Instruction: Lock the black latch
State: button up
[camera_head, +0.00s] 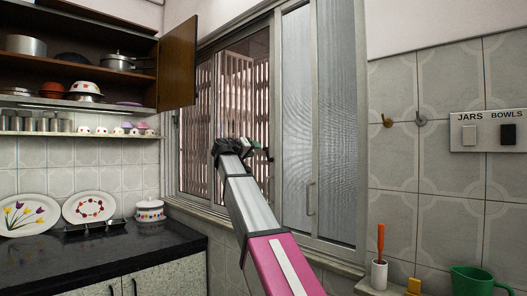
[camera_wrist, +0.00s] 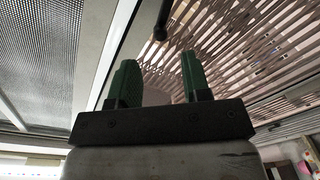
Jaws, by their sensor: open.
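A small black latch (camera_wrist: 161,22) shows at the top of the wrist view, on the window frame beside the slatted opening. It hangs as a short dark rod with a rounded lower end. My gripper (camera_wrist: 158,62) is open, with its two green fingers apart and nothing between them. The latch lies beyond the fingertips, roughly in line with the gap, and appears apart from them. In the head view my gripper (camera_head: 262,150) is at the sliding window, small and partly covered by my wrist. I cannot make out the latch there.
The sliding window (camera_head: 295,130) has mesh panes and a metal frame, with slats behind. An open wooden cabinet door (camera_head: 177,62) juts out at upper left. A black counter (camera_head: 110,255) with plates (camera_head: 90,207) lies left. A green mug (camera_head: 473,281) stands lower right.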

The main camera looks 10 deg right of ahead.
aim_at(264, 149)
jog(key=x, duration=0.7)
jog(key=shift+w+d, duration=0.2)
jog(key=shift+d, duration=0.05)
jog(key=c, duration=0.8)
